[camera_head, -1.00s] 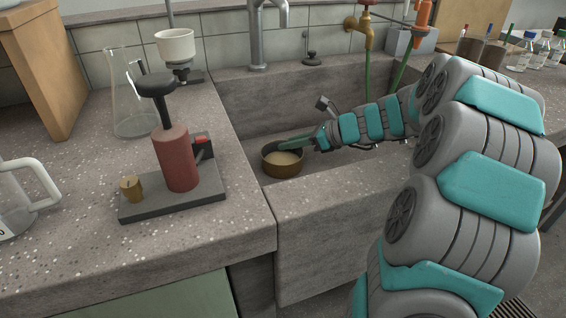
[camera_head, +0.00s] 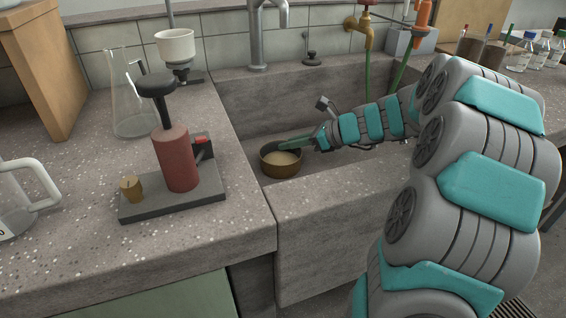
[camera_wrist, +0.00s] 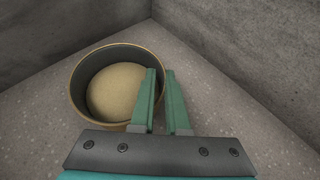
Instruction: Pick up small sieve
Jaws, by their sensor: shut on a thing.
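The small sieve (camera_head: 281,166) is a round, brass-brown pan with a pale, tan inside, in the sink. In the wrist view the sieve (camera_wrist: 92,62) shows at the left of centre. My gripper (camera_head: 286,145) reaches in from the right, over the sieve's rim. In the wrist view the green fingers of my gripper (camera_wrist: 162,88) are close together, with the sieve's right wall between them. One finger is inside the sieve, the other outside. The sieve looks about level; I cannot tell whether its underside touches the sink floor.
The stone sink's front wall (camera_head: 335,215) and back wall (camera_head: 300,95) enclose the sieve. A tap (camera_head: 257,40) stands behind. On the left bench are a red cylinder device (camera_head: 176,160), a glass flask (camera_head: 128,100) and a jug (camera_head: 15,195). Green hoses (camera_head: 369,85) hang at the right.

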